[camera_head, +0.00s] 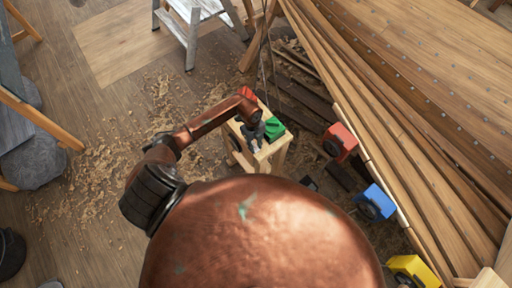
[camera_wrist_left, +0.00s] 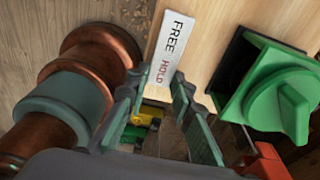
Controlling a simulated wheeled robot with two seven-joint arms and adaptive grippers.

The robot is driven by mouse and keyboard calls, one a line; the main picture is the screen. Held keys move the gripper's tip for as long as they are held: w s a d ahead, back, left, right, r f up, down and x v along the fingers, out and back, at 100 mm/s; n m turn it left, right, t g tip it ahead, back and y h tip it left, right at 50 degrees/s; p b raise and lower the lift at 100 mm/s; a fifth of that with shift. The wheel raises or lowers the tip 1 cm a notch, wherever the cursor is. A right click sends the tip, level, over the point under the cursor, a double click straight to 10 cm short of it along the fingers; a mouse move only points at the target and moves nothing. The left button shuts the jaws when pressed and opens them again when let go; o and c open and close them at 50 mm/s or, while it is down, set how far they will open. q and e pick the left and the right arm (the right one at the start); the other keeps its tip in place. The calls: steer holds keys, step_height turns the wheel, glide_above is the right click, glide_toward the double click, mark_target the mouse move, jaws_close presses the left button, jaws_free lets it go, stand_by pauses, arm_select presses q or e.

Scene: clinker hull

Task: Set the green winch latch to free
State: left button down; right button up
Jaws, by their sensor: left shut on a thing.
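The green winch (camera_head: 274,128) sits on a small wooden stand (camera_head: 263,155). In the left wrist view its green housing with a raised grip (camera_wrist_left: 290,105) fills the right side, beside a black frame. A white plate (camera_wrist_left: 170,48) on the wood reads FREE and, nearer my fingers, HOLD in red. My left gripper (camera_head: 256,136) is at the stand, to the left of the green housing. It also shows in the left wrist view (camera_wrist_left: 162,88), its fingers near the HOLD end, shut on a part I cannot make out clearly. My right gripper is not in view.
A red box (camera_head: 340,141), a blue box (camera_head: 375,203) and a yellow box (camera_head: 412,270) stand along the planked hull (camera_head: 420,90) at right. A grey step stool (camera_head: 190,22) stands at the back. Shavings cover the open floor at left.

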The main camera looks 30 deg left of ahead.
arm_select(q)
steer(key=h, duration=0.1)
steer(key=h+b, duration=0.1)
steer(key=a+g+h+b, duration=0.1)
steer(key=shift+w+r, duration=0.2)
steer(key=shift+w, duration=0.05)
steer(key=shift+a+r+h+b, duration=0.15)
steer(key=shift+h+b, duration=0.2)
steer(key=shift+h, duration=0.15)
steer(key=shift+g, duration=0.3)
steer(key=shift+r, duration=0.1)
steer(key=c, duration=1.7)
jaws_free()
steer(key=v, duration=1.2)
